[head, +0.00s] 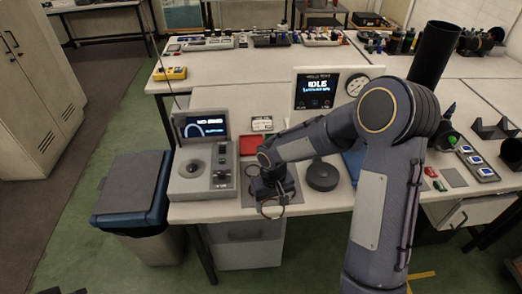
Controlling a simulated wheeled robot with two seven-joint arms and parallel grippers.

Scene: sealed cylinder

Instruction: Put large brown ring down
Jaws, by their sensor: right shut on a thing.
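The large brown ring (271,217) hangs below my right gripper (272,196) near the front edge of the workbench. The right gripper is shut on the ring's upper part, and its fingers hide that part. The ring appears to be held over a grey mat (249,194) or just past the table edge; I cannot tell its exact height. My left gripper is not in view.
A dark round base (322,175) is close on the right. A red tray (250,143) lies behind. A lidded bin (133,190) stands on the floor at left.

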